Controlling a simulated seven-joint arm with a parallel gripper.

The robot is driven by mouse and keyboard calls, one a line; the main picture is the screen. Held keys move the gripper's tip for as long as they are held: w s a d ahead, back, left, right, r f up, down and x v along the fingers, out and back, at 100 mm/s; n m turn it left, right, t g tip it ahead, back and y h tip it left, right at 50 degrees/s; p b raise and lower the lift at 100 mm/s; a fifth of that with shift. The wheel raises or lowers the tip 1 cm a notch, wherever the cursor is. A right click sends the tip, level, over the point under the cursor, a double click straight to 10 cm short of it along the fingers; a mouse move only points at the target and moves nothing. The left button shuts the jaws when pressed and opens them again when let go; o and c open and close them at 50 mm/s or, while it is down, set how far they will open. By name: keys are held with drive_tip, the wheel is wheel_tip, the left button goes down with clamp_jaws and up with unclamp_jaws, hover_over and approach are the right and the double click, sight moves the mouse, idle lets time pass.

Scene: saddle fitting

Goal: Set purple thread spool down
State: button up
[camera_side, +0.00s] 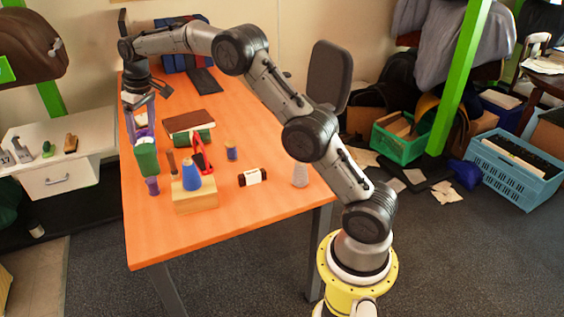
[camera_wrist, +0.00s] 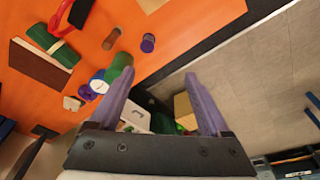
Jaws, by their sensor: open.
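The purple thread spool (camera_side: 152,185) stands upright on the orange table, close to its left edge, in front of a green cup (camera_side: 147,157). A small purplish spool, likely the same one, shows near the table edge in the wrist view (camera_wrist: 148,43). My gripper (camera_side: 141,122) is above the table's left edge, behind the green cup and apart from the spool. In the wrist view its two purple fingers (camera_wrist: 160,95) are spread wide with nothing between them. The left finger partly covers the green cup in that view.
A wooden block (camera_side: 195,200) with a blue cone (camera_side: 191,176) stands right of the spool. The front left tabletop is clear.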

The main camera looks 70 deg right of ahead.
drive_tip(key=s+a+r+t, duration=0.1)
drive_tip(key=s+a+r, duration=0.2)
drive_tip(key=s+r, duration=0.5)
drive_tip(key=s+a+r, duration=0.4)
drive_tip(key=s, duration=0.8)
drive_tip(key=s+a+f+t, duration=0.1)
drive_tip(key=s+f, duration=0.2)
drive_tip(key=s, duration=0.8)
drive_tip(key=s+a+f+t, duration=0.1)
drive_tip(key=s+f, duration=0.2)
drive_tip(key=s, duration=0.9)
drive_tip(key=shift+s+a+f, duration=0.2)
drive_tip(key=shift+a+f, duration=0.05)
drive_tip(key=shift+a, duration=0.05)
